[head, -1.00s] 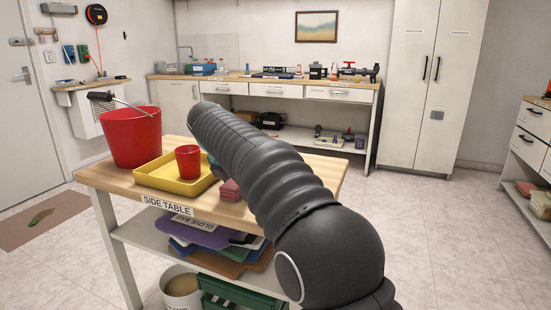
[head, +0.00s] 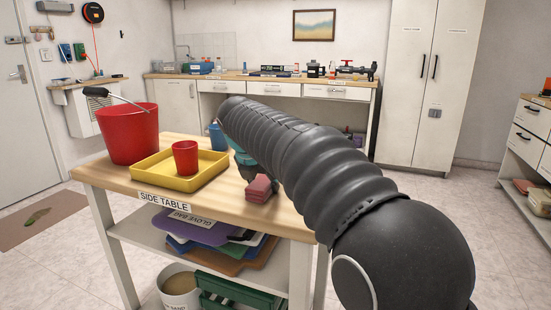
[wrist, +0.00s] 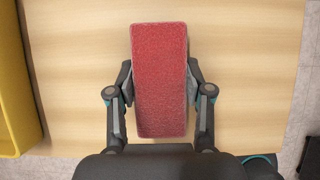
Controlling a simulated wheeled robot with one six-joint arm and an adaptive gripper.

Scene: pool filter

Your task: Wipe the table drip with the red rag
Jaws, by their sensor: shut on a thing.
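The red rag (head: 262,185), a folded block, is at the right part of the side table (head: 120,178), to the right of the yellow tray. In the wrist view the rag (wrist: 160,60) lies between the two fingers of my gripper (wrist: 160,85), which is shut on its sides. In the head view my arm hides most of the gripper. I cannot tell whether the rag touches the tabletop. No drip shows in either view; the rag or my arm may cover it.
The yellow tray (head: 158,187) holds a red cup (head: 186,158). A red bucket (head: 128,135) stands behind it at the left. A blue object (head: 217,138) is partly hidden by my arm. The wood around the rag is bare in the wrist view.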

